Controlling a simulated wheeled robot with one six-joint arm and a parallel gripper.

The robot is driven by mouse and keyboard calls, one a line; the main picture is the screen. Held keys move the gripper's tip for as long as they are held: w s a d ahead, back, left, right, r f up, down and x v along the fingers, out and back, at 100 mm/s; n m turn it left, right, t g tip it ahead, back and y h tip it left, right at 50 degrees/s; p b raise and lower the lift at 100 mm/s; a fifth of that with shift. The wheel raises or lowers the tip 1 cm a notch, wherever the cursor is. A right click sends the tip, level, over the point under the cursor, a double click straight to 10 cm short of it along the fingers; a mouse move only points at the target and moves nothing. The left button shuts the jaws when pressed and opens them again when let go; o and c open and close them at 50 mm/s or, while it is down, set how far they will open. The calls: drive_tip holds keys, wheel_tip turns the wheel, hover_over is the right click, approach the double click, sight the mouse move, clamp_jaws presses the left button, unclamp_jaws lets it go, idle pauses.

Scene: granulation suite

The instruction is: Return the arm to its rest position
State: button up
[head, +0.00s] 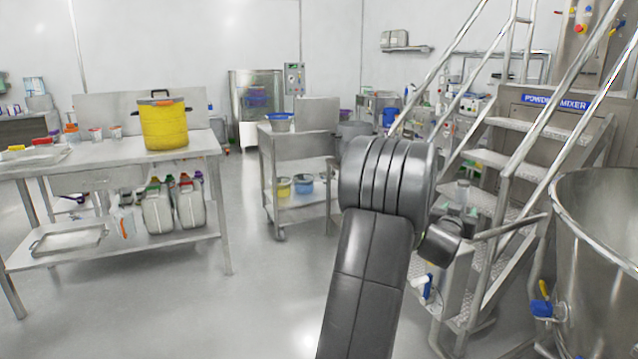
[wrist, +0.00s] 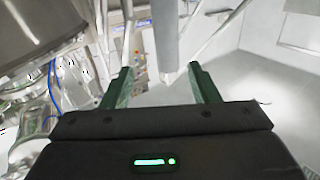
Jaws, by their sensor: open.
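My arm rises through the middle of the head view, its large grey joint in front of the trolley and the stairs. The arm's far end points to the right, toward the metal stairs, and my gripper's fingers cannot be made out there. In the wrist view my gripper (wrist: 161,85) shows two green fingers spread wide apart. It is open, with nothing between the fingertips except background. A grey post or rail shows beyond them.
A steel table (head: 110,152) with a yellow pot (head: 165,125) stands at left. A steel trolley (head: 302,148) is behind my arm. Metal stairs (head: 500,170) and a large steel vessel (head: 598,250) stand close at right. The floor (head: 265,290) left of my arm is clear.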

sight(464, 196)
drive_tip(key=x, duration=1.2)
drive_tip(key=shift+w+a+p, duration=0.1)
drive_tip(key=shift+w+p, duration=0.2)
drive_tip(key=shift+p, duration=0.1)
drive_tip(key=shift+a+f, duration=0.1)
